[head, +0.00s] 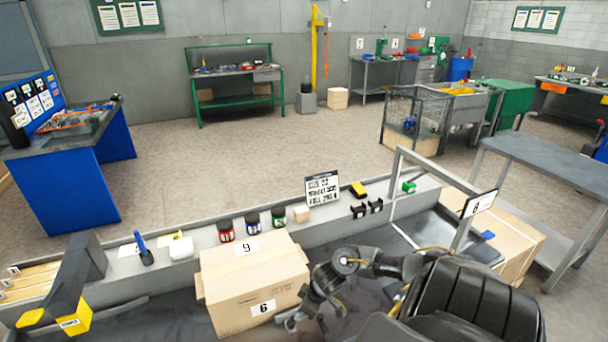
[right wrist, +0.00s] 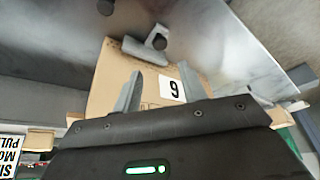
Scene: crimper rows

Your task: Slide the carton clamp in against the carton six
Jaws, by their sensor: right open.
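The brown carton six (head: 253,280) stands on the near bench, with number labels on its top and front. A pale grey bracket with a dark round knob (right wrist: 150,45) shows near the carton's edge and looks like the carton clamp. I cannot tell whether it touches the carton. My right gripper (right wrist: 160,85) is open, its two fingers apart with nothing seen held; in the head view it is low beside the carton's right side. My left gripper is not in view.
Jars (head: 252,223) and a small sign (head: 322,189) stand on the ledge behind the carton. A dark grey block with a yellow piece (head: 75,318) is at left. Another large carton (head: 515,250) stands at right under a grey frame.

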